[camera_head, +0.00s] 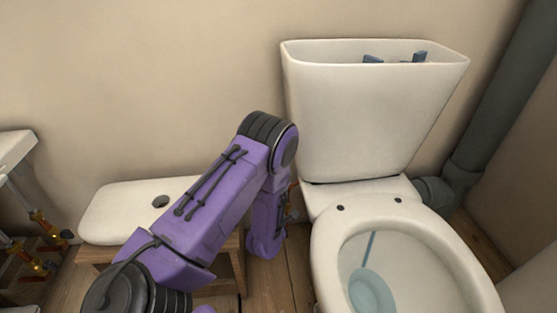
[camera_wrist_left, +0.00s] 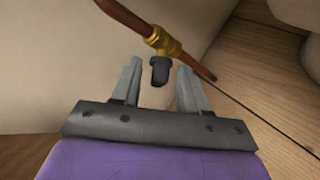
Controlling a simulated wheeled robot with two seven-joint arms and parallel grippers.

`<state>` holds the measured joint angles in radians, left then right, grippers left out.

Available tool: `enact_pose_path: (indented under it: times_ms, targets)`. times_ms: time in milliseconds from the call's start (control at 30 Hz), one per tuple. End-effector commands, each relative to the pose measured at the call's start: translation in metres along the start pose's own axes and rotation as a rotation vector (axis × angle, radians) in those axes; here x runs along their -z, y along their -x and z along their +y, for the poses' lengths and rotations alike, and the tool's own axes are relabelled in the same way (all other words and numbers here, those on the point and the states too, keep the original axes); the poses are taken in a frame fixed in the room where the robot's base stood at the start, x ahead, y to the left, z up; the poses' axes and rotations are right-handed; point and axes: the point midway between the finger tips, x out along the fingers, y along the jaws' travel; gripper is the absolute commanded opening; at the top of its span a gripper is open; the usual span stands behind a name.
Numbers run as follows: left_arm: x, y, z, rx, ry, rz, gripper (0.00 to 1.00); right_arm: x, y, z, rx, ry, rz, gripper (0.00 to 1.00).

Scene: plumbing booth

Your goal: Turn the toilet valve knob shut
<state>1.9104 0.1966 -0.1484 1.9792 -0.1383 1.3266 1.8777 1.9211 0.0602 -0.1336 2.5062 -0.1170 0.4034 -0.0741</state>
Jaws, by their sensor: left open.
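The toilet valve is a brass fitting on a copper pipe, and its dark knob (camera_wrist_left: 160,70) shows in the left wrist view. The knob points toward my left gripper (camera_wrist_left: 158,88), whose two grey fingers are open, one on each side of it. I cannot tell whether either finger touches the knob. In the head view the left arm reaches down beside the toilet (camera_head: 345,120), and its gripper is hidden. A small part of the copper pipe (camera_head: 293,186) shows between the arm and the toilet. My right gripper is not in view.
The tank stands open on top, with its white lid (camera_head: 110,213) on a wooden stool (camera_head: 236,262) at left. A sink with brass-fitted pipes (camera_head: 38,262) is at far left. A thin dark line (camera_wrist_left: 262,115) runs past the right finger.

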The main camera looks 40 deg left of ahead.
Motion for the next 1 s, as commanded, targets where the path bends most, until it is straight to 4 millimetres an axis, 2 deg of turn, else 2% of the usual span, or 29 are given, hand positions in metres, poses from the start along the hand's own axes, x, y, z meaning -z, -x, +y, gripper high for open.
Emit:
enact_pose_path:
  times_ms: [67,100,200,567,1000]
  targets:
    - [-0.0002,0.0002,0.0001,0.0,0.0,0.0,0.44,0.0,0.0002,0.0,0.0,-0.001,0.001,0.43]
    - [-0.0002,0.0003,0.0,0.0,0.0,0.0,0.31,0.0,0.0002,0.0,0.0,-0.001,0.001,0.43]
    - [-0.0002,0.0003,-0.0001,0.0,0.0,0.0,0.0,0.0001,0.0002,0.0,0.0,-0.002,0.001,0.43]
    - [0.0003,0.0002,-0.0017,-0.031,-0.031,-0.001,0.0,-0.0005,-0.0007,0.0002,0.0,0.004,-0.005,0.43]
    - [0.0028,-0.0013,-0.0091,-0.254,-0.255,0.001,0.0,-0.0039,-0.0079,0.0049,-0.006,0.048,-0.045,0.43]
